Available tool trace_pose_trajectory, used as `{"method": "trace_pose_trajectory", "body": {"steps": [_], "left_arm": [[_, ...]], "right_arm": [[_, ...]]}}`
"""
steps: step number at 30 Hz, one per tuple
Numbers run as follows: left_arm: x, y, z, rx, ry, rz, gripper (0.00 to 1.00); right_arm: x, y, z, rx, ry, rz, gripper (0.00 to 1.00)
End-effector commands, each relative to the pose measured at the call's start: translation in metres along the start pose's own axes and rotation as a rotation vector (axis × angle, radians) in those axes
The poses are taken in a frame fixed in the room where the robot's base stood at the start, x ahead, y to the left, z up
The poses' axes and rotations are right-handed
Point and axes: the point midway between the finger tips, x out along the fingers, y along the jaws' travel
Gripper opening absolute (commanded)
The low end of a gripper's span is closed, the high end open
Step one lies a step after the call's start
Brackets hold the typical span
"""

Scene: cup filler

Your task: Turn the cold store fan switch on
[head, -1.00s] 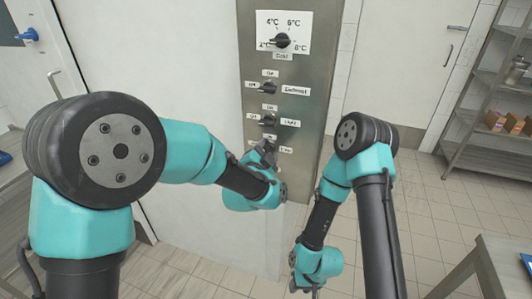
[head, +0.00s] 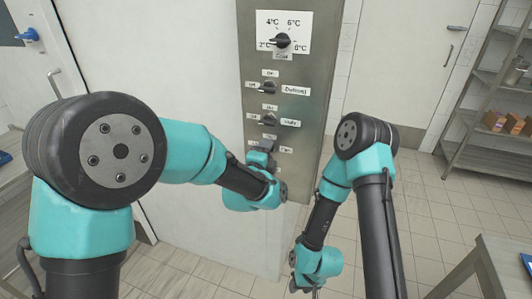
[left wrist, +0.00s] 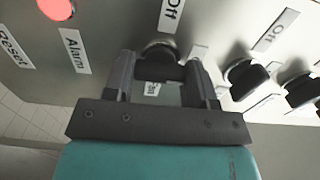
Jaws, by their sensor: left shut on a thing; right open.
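The fan switch is a dark knob (left wrist: 160,52) on the steel control panel (head: 308,190). It is the lowest knob of the column in the head view, where my gripper mostly hides it. An "Off" label shows beside it in the left wrist view. My left gripper (left wrist: 163,80) is shut on this knob, one finger on each side; in the head view the gripper (head: 261,153) is at the panel's lower part. Which way the knob points is hard to tell. My right gripper (head: 316,292) hangs low at the bottom edge, away from the panel, open and small in view.
A red lamp (left wrist: 57,8) with "Alarm" and "Reset" labels is near the held knob. A shelf rack (head: 490,110) and a table (head: 490,262) stand right.

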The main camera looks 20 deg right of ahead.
Motion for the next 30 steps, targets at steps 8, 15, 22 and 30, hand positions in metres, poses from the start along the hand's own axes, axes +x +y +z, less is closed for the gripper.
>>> {"method": "trace_pose_trajectory", "body": {"steps": [8, 15, 22, 30], "left_arm": [[0.0001, -0.0003, -0.0004, 0.025, 0.001, -0.001, 0.28], [0.0001, -0.0002, -0.0004, 0.024, 0.001, -0.001, 0.52], [0.0001, -0.0002, -0.0002, 0.022, 0.001, 0.000, 0.74], [-0.0003, -0.0001, -0.0001, 0.022, 0.000, 0.000, 0.77]], "right_arm": [[0.0000, 0.0000, 0.0000, 0.000, 0.000, 0.000, 0.43], [0.0000, 0.0000, 0.0000, 0.000, 0.000, 0.000, 0.43], [0.0000, 0.0000, 0.0000, 0.000, 0.000, 0.000, 0.43], [0.0000, 0.0000, 0.0000, 0.000, 0.000, 0.000, 0.43]]}}
